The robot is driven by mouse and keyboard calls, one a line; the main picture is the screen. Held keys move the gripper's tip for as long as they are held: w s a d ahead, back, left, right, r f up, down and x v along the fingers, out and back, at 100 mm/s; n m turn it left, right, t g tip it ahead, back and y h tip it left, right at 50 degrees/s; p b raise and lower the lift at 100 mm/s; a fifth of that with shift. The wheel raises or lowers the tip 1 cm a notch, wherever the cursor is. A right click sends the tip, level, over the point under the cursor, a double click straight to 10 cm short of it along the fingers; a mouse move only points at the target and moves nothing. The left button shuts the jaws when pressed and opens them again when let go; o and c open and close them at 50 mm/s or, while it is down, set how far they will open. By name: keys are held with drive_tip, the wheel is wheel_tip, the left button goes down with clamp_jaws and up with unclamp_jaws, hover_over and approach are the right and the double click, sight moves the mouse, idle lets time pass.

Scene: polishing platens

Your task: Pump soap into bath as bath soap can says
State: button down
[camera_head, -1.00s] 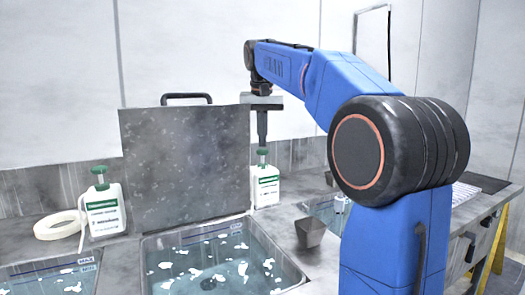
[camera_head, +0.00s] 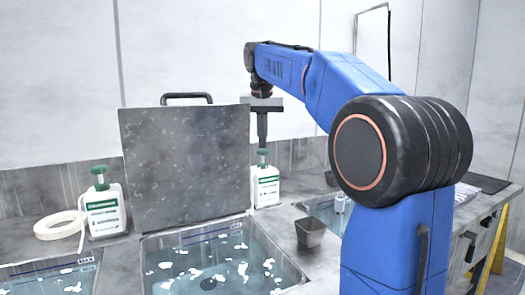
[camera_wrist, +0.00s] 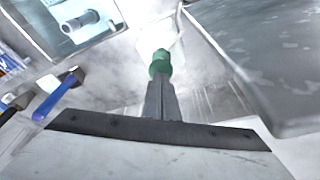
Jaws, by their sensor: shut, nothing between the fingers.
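A white soap can (camera_head: 265,191) with a green pump top (camera_head: 262,157) and a green-and-white label stands upright behind the middle bath, right of the raised grey lid. The label's wording is too small to read. My gripper (camera_head: 262,141) is shut and points straight down just above the pump top. In the wrist view my gripper (camera_wrist: 160,85) lines up with the green pump (camera_wrist: 160,63); I cannot tell whether they touch. The middle bath (camera_head: 288,266) holds bluish water with white foam patches. A similar can (camera_head: 104,216) with a green pump stands at the left.
The upright grey lid (camera_head: 185,155) stands close to the left of my gripper. A left bath (camera_head: 40,268) has a MAX mark. A small grey cup (camera_head: 310,232) and a smaller right bath (camera_head: 325,212) lie to the right. A pale tape roll (camera_head: 58,225) lies at left.

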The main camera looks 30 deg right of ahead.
drive_tip(key=shift+x, duration=0.85)
drive_tip(key=shift+s+a+r, duration=0.1)
drive_tip(key=shift+s, duration=0.1)
drive_tip(key=shift+w+v, duration=0.25)
drive_tip(key=shift+v, duration=0.85)
drive_tip(key=shift+s+x, duration=0.25)
drive_tip(key=shift+x, duration=0.95)
drive_tip(key=shift+w+v, duration=0.25)
drive_tip(key=shift+v, duration=0.95)
